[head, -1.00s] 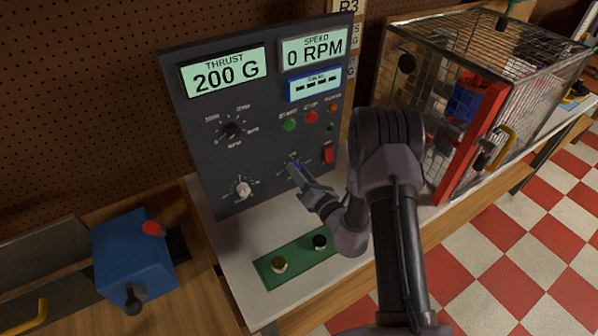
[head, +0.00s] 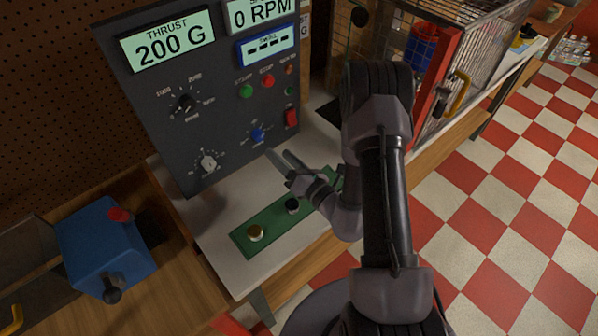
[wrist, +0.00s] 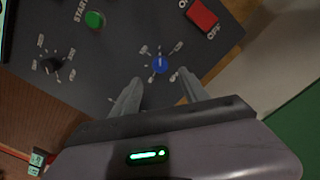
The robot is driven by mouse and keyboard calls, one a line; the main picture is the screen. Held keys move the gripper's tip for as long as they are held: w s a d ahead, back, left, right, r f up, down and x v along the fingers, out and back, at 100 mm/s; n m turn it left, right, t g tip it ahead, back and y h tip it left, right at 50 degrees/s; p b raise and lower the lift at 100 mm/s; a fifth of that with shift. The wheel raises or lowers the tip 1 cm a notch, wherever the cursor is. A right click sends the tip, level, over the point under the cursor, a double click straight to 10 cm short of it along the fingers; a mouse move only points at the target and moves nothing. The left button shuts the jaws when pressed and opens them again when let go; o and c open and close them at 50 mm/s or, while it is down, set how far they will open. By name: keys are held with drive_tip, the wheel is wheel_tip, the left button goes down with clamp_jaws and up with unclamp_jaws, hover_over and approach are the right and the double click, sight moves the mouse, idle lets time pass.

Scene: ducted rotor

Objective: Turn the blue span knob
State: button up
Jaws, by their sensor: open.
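The blue span knob (head: 257,135) sits low on the dark control panel (head: 150,130), with tick labels around it. In the wrist view the blue knob (wrist: 160,64) shows beyond and between my two fingers, with a pale pointer line on it. My gripper (head: 277,153) is open and empty, a short way in front of the panel and just below and right of the knob in the head view. In the wrist view my gripper (wrist: 160,90) has its fingers apart and does not touch the knob.
A white knob (head: 208,162), a black knob (head: 186,102), a green button (head: 246,91), a red button (head: 267,81) and a red switch (head: 291,118) share the panel. A green mat (head: 270,226) holds two small weights. A blue box (head: 105,245) stands left; a wire cage (head: 480,55) stands right.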

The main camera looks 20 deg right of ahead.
drive_tip(key=v, duration=0.8)
drive_tip(key=shift+s, duration=0.3)
